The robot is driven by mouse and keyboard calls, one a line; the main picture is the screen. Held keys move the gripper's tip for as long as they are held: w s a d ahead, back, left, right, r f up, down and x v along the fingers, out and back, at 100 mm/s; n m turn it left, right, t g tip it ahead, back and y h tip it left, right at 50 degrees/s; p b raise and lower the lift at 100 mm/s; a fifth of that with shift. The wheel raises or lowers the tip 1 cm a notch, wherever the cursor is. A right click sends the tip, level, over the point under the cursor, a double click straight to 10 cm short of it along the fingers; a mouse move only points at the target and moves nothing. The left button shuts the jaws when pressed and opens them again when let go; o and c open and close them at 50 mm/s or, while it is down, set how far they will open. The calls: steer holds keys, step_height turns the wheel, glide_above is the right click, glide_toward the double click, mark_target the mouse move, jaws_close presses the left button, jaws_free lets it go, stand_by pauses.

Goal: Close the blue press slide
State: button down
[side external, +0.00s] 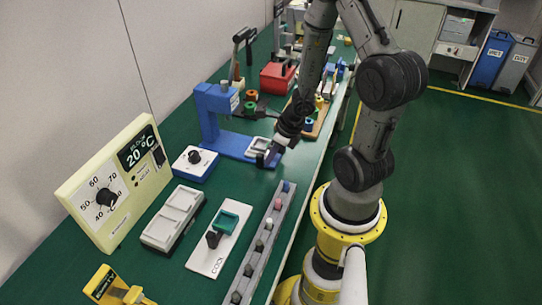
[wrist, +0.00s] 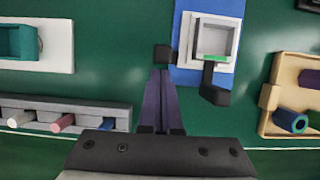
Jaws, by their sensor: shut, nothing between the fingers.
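The blue press (side external: 216,112) stands on the green bench, with an upright column and a blue base reaching toward my arm. Its slide, a light square tray (side external: 259,146), sits at the end of the base away from the column. In the wrist view the tray (wrist: 214,38) lies on the blue base (wrist: 186,72), with a black handle (wrist: 214,84) at its near edge. My gripper (wrist: 163,56) is shut and empty, left of the handle and apart from it in that view. In the side view my gripper (side external: 270,158) is low beside the tray, partly hiding the handle.
A blue box with a dial (side external: 195,163) is left of the press. A wooden tray with a blue roller (wrist: 290,121) is to the right.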

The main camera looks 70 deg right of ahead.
steer(key=w, duration=1.1)
steer(key=shift+w, duration=0.3)
steer(key=shift+r, duration=0.1)
